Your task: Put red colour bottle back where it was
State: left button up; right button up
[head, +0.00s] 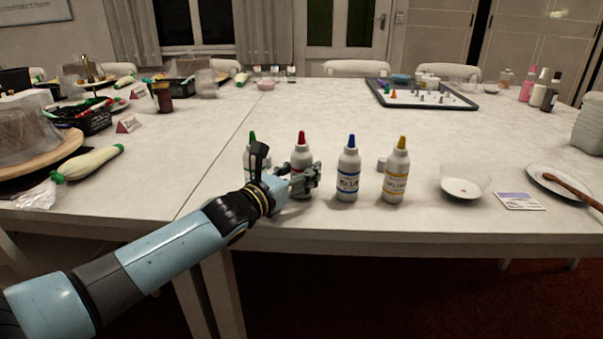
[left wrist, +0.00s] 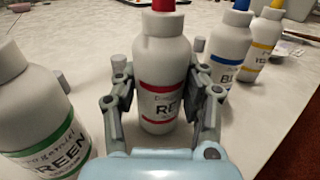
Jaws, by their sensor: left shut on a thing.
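The red colour bottle (head: 301,150) is white with a red cap and stands upright on the table in the row of colour bottles. In the left wrist view the red bottle (left wrist: 162,62) sits between both fingers, its red-banded label facing me. My left gripper (head: 308,180) is shut on it, low on its body. The green bottle (head: 251,150) stands to its left, partly hidden behind my arm. The blue bottle (head: 348,172) and the yellow bottle (head: 396,172) stand to its right. My right gripper is not in view.
A small white bowl (head: 461,189), a card (head: 519,201) and a plate with a wooden spoon (head: 566,184) lie to the right. A dark-rimmed tray (head: 424,104) is farther back. The table's front edge is close to the bottles. The table behind the row is mostly clear.

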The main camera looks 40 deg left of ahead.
pick_arm(q)
jog(key=shift+f+b, duration=0.25)
jog(key=shift+b, duration=0.05)
jog(key=o, duration=0.8)
jog(key=shift+c, duration=0.2)
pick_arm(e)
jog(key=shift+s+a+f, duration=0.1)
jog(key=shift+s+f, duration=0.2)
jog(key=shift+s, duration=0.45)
pick_arm(q)
jog(key=shift+r, duration=0.1)
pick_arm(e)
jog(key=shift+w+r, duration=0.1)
